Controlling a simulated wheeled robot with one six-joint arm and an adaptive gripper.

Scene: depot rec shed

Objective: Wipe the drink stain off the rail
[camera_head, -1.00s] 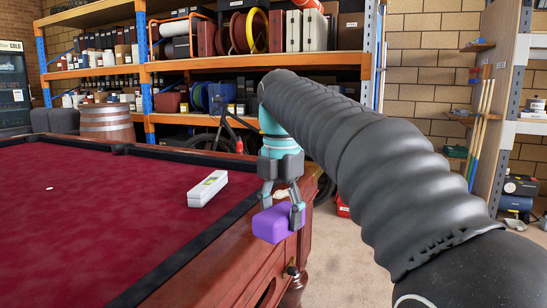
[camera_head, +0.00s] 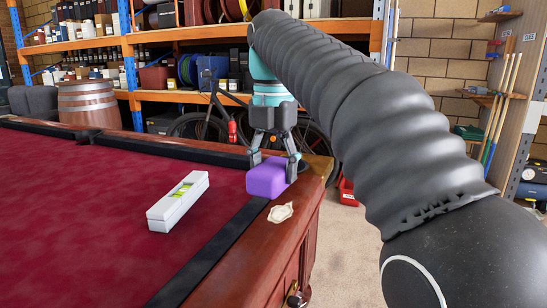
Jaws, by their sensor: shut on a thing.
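My gripper (camera_head: 273,160) is shut on a purple sponge-like block (camera_head: 266,179). The block is over the wooden rail (camera_head: 293,232) of the pool table, near its far right corner. I cannot tell whether it touches the rail. A pale, irregular patch (camera_head: 280,212), which looks like the drink stain, lies on the rail just nearer than the block. The patch is in full view and apart from the block in the picture.
A white spirit level (camera_head: 178,203) lies on the red cloth (camera_head: 90,215), left of the rail. A bicycle (camera_head: 208,123) and loaded shelves (camera_head: 190,95) stand beyond the table.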

